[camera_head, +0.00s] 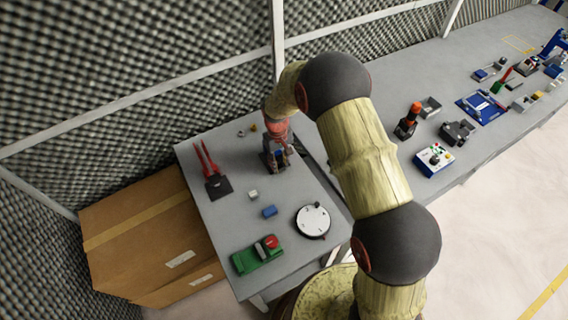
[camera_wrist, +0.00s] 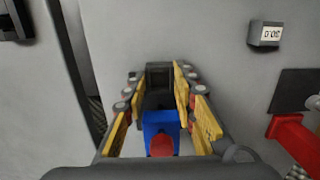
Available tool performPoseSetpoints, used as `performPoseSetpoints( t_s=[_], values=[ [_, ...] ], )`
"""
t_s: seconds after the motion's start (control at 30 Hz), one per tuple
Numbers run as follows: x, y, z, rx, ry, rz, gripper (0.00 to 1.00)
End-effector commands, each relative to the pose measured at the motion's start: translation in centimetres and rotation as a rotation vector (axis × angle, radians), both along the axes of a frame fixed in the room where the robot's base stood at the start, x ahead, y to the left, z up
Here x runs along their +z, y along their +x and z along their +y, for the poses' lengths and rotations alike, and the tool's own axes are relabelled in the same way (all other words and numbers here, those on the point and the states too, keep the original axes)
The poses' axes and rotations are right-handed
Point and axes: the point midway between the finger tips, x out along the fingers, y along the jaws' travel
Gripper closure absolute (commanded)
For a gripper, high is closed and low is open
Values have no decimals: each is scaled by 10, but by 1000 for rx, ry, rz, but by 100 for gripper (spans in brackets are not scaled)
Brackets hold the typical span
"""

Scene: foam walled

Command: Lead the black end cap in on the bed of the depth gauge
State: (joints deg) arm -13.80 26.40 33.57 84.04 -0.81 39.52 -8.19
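My gripper (camera_wrist: 158,95) points down over the small grey table, and its yellow-padded fingers stand on both sides of a dark, box-like piece (camera_wrist: 159,76). A blue block (camera_wrist: 160,122) with a red end (camera_wrist: 161,146) lies between the fingers too. I cannot tell whether the pads touch the dark piece, or whether it is the black end cap. In the head view my gripper (camera_head: 275,160) is near the table's far right edge, partly hiding blue and dark parts. The depth gauge and its bed cannot be told apart for certain. A small box with a digital readout (camera_wrist: 265,34) stands clear of my gripper.
A red-handled tool on a black plate (camera_head: 218,187) stands left of my gripper. A long bench (camera_head: 400,90) with several devices runs right.

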Motion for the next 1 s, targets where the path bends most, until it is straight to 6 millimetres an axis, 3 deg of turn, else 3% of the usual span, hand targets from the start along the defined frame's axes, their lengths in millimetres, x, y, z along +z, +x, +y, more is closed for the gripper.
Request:
performPoseSetpoints(
  t_s=[0.03,0.07,0.17,0.4,0.6,0.8,1.0],
  values=[
    [16,28,13,-4,21,-68,59],
    [17,28,13,-4,20,-67,57],
    [28,27,13,-3,19,-67,52],
    [82,12,-1,1,27,-62,52],
    [113,-4,-12,-1,24,-38,52],
    [131,-10,-16,0,22,-23,52],
    [134,-13,-17,1,20,-19,52]
  ],
)
